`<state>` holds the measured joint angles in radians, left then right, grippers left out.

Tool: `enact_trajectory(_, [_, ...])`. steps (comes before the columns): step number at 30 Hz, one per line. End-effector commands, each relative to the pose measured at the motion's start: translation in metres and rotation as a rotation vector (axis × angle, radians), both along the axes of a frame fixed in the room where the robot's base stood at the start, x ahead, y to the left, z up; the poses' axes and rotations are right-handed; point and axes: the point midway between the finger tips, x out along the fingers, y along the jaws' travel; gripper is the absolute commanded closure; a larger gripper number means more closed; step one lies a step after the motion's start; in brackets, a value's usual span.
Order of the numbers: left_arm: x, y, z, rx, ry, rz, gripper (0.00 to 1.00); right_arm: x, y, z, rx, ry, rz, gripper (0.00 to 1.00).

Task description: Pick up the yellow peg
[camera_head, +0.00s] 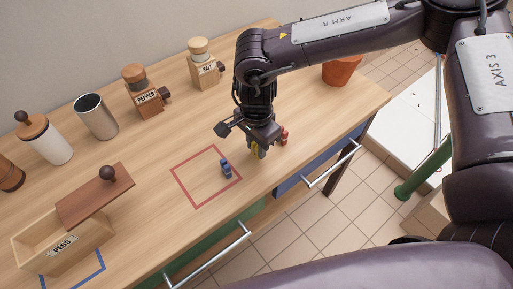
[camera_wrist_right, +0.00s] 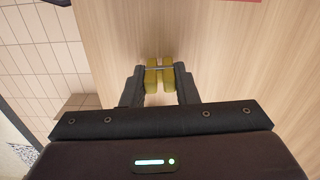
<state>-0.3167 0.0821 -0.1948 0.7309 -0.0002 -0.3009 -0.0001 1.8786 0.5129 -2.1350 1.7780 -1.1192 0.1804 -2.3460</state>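The yellow peg (camera_head: 256,152) shows under my right gripper (camera_head: 252,140) in the head view, partly hidden by it. In the right wrist view the yellow peg (camera_wrist_right: 159,76) sits between the two black fingertips of my right gripper (camera_wrist_right: 160,84). The fingers touch it on both sides, so the gripper looks shut on it. I cannot tell whether the peg's lower end rests on the table. My left gripper is not in view.
A red peg (camera_head: 284,137) stands just right of my gripper. A blue peg (camera_head: 226,169) stands inside the red square outline (camera_head: 188,195). An open wooden PEGS box (camera_head: 88,247), its lid (camera_head: 85,201), a metal cup (camera_head: 96,117) and shakers are farther left and behind.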

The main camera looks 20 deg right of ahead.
Motion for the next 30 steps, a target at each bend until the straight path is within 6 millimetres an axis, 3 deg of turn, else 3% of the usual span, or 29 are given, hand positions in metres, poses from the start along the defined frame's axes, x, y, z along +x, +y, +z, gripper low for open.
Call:
enact_trajectory(2, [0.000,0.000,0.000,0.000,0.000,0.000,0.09,0.000,0.000,0.000,0.000,0.000,0.000,0.94])
enact_trajectory(11, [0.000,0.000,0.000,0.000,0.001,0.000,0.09,0.000,0.000,0.002,0.000,-0.001,0.000,0.95])
enact_trajectory(17, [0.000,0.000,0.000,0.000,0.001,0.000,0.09,0.001,0.000,0.020,0.002,-0.002,0.000,0.95])
enact_trajectory(23, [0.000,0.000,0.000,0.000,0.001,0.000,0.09,0.001,0.001,0.064,0.003,-0.005,0.000,0.95])
enact_trajectory(30, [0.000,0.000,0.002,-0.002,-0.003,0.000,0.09,0.001,0.000,0.135,0.002,-0.006,-0.001,0.95])
